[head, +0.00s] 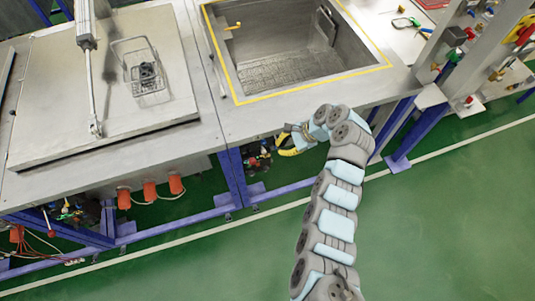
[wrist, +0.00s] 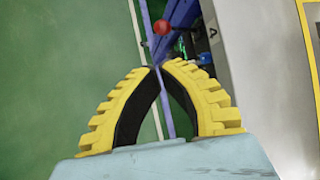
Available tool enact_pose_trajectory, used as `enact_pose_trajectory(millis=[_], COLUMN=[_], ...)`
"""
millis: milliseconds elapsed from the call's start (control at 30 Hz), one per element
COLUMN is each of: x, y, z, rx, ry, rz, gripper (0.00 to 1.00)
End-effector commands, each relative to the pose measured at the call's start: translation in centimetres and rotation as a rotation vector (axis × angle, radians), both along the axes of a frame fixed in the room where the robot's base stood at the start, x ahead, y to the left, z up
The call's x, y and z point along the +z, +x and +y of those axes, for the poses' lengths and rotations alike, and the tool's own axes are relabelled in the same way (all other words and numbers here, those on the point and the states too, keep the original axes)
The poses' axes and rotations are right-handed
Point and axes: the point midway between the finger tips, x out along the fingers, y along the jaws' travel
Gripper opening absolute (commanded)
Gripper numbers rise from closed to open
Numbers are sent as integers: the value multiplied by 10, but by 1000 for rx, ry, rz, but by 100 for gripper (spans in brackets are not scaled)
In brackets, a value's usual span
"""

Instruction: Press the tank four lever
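My gripper (head: 290,141) has yellow ribbed fingers and is near the front edge of the bench, below the open tank (head: 285,92). In the wrist view the black-padded fingers of my gripper (wrist: 158,67) meet at their tips, with nothing seen held between them. A round red knob (wrist: 163,27), apparently a lever end, appears just beyond the tips, beside blue frame bars; the gap cannot be judged. In the head view, valve parts (head: 257,158) show under the bench close to my gripper, partly hidden. I cannot tell from a label which lever is tank four's.
A closed grey lid (head: 60,85) with a wire basket (head: 142,70) on it covers the left tank. Blue legs (head: 230,178) and orange cylinders (head: 150,190) stand under the bench. Another red knob (head: 468,100) is at right. The green floor (head: 440,220) in front is clear.

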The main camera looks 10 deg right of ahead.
Motion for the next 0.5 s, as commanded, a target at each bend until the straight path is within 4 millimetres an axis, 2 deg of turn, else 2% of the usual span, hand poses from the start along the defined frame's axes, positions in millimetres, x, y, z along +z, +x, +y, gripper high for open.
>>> enact_pose_trajectory(millis=[500], x=[-49], y=[8], z=[36], rx=[1], ry=[1], rz=[1], gripper=[0])
